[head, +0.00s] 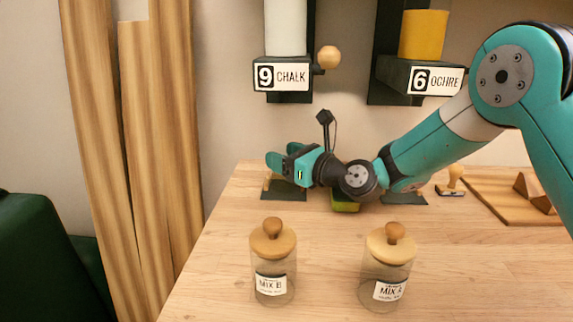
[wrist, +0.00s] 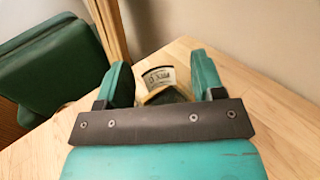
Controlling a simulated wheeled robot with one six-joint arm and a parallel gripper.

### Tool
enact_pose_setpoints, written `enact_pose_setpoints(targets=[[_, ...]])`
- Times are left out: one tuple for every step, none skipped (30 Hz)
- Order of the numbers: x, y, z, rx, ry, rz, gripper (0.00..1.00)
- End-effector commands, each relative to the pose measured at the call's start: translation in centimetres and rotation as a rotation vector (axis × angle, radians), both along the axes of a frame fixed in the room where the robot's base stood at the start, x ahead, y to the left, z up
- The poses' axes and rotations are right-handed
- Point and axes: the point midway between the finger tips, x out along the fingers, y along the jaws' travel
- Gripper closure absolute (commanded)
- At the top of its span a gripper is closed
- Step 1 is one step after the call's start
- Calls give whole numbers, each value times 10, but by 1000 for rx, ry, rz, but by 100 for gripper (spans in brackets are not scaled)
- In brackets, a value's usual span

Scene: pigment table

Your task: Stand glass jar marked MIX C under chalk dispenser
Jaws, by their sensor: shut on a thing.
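The chalk dispenser (head: 287,74), labelled 9 CHALK, hangs on the wall with a wooden knob at its right. A dark pad (head: 284,194) lies on the table below it. My gripper (head: 284,160) is above this pad, under the dispenser. In the wrist view my gripper (wrist: 163,80) is shut on the jar marked MIX C (wrist: 160,78), whose label shows between the fingers. In the head view the jar is mostly hidden behind the gripper. I cannot tell whether its base touches the pad.
Jars MIX B (head: 272,265) and MIX A (head: 388,270) stand at the front with wooden lids. The ochre dispenser (head: 420,75) hangs at right above another dark pad (head: 404,198). A yellow-green block (head: 345,205) lies below my arm. A wooden-handled stamp (head: 452,182) and wooden board (head: 500,200) are right.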

Motion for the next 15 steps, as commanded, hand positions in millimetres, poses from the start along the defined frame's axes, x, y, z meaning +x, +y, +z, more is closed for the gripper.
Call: enact_pose_setpoints(targets=[[0, 0, 2, 1, -2, 0, 72], [0, 0, 3, 0, -1, 0, 72], [0, 0, 3, 1, -1, 0, 72], [0, 0, 3, 1, -1, 0, 72], [0, 0, 3, 1, -1, 0, 72], [0, 0, 2, 1, -1, 0, 72], [0, 0, 1, 1, -1, 0, 72], [0, 0, 0, 1, -1, 0, 72], [0, 0, -1, 0, 0, 0, 33], [0, 0, 0, 1, -1, 0, 26], [0, 0, 0, 0, 0, 0, 20], [0, 0, 0, 0, 0, 0, 12], [0, 0, 0, 0, 0, 0, 12], [0, 0, 0, 0, 0, 0, 12], [0, 0, 0, 0, 0, 0, 12]])
